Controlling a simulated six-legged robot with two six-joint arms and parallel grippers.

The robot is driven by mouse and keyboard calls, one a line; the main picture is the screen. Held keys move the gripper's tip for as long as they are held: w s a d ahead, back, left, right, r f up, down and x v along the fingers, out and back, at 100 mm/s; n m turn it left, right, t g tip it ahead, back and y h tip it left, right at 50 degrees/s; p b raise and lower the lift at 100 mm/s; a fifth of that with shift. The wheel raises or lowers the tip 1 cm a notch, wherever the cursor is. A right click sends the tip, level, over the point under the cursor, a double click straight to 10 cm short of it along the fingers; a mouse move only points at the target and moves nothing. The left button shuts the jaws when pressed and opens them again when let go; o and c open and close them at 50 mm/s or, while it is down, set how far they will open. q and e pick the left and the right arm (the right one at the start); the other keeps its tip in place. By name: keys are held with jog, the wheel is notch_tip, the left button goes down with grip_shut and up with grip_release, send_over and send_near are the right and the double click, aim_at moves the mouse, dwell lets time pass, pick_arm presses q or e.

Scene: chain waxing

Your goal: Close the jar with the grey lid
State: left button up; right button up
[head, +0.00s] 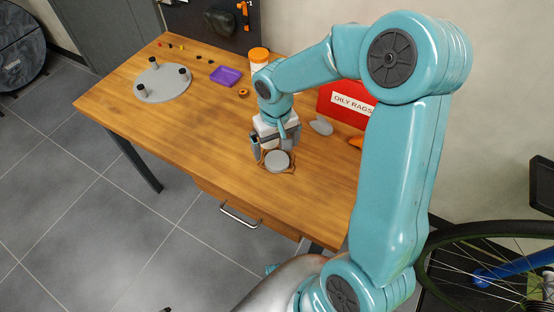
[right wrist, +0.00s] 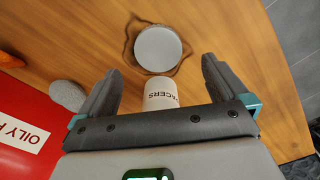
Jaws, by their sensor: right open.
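The grey lid (head: 277,161) is a round disc on the wooden table, near its front edge, with a dark brown ring-like mark around it. In the right wrist view the lid (right wrist: 158,48) lies just beyond my fingertips. The white jar (right wrist: 160,94), with lettering that reads "ACERS", shows between the fingers of my right gripper (right wrist: 161,72). Its lower part is hidden by the gripper body. The fingers are apart, with gaps on both sides of the jar. In the head view my right gripper (head: 269,147) is low over the table, right behind the lid. My left gripper is not in view.
A red oily-rags box (head: 346,104) and a grey stone-like object (head: 321,126) stand to the right. The table's left front is clear.

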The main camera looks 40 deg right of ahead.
aim_at(277, 159)
notch_tip(277, 159, down, 5)
jog(key=shift+f+b, duration=0.15)
jog(key=shift+b, duration=0.25)
jog(key=shift+d, duration=0.1)
jog(key=c, duration=1.1)
